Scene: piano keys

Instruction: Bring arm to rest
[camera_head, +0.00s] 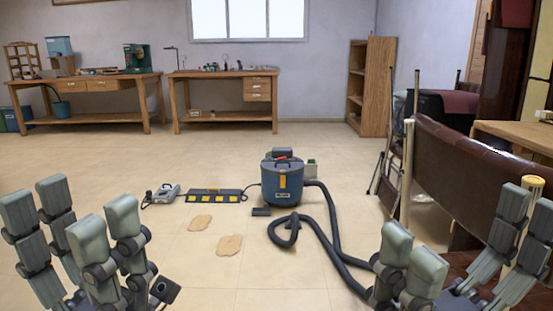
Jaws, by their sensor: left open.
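My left gripper (69,207) is in the lower left of the head view. Its grey padded fingers point up and stand apart, with nothing between them. My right gripper (470,225) is in the lower right. Its fingers also point up and are spread wide, with no object seen between them. Both grippers are raised in front of me and far apart from each other. The lower parts of both are cut off by the bottom edge of the picture.
A blue vacuum cleaner (282,184) stands on the tiled floor, its black hose (330,245) running toward my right gripper. A power strip (215,196) lies beside it. A brown padded piece (465,160) is behind my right gripper. Workbenches (222,116) line the back wall.

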